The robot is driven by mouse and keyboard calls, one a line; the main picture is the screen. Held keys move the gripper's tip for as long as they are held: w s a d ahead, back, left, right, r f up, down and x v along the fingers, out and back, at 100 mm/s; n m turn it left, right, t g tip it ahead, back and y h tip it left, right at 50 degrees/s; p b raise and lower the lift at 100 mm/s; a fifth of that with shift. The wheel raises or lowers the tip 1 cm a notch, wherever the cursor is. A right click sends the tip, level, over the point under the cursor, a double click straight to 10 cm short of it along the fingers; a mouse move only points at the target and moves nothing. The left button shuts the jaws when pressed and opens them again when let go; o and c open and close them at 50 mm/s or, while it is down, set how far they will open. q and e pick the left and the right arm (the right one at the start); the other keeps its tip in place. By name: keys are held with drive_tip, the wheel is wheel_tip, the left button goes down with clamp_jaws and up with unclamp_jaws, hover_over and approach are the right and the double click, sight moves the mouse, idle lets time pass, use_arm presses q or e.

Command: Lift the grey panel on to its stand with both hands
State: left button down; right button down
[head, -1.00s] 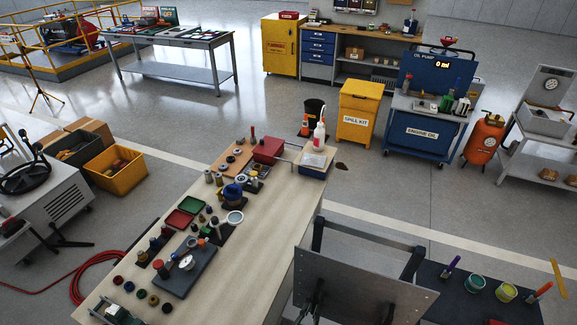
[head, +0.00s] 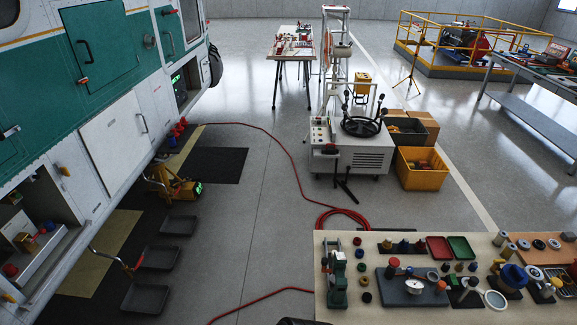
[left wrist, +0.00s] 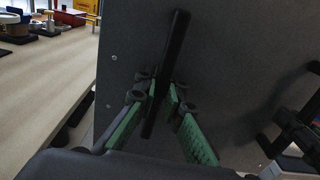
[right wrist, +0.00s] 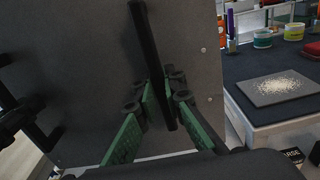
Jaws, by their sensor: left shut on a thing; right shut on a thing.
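The grey panel (left wrist: 235,60) fills most of the left wrist view and is dark, flat and close. A black bar handle (left wrist: 175,50) runs along it. My left gripper (left wrist: 165,88), with green finger pads, is shut on this handle. The panel also fills the left of the right wrist view (right wrist: 85,70). My right gripper (right wrist: 160,88) is shut on a second black bar handle (right wrist: 143,35) on the same face. The panel and both grippers are outside the head view. I cannot make out the stand in any current view.
A wooden workbench (head: 330,300) with small parts is at the head view's lower right. A green and white helicopter (head: 115,120) stands at left; open floor (head: 250,230) lies between. In the right wrist view, a dark-topped table (right wrist: 250,68) holds pots and a plate of pale granules (right wrist: 285,88).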

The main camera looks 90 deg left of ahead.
use_arm(q)
drive_tip(key=shift+s+r, duration=0.3)
drive_tip(key=shift+r, duration=0.35)
use_arm(e)
drive_tip(key=shift+s+r, duration=0.25)
drive_tip(key=shift+r, duration=0.35)
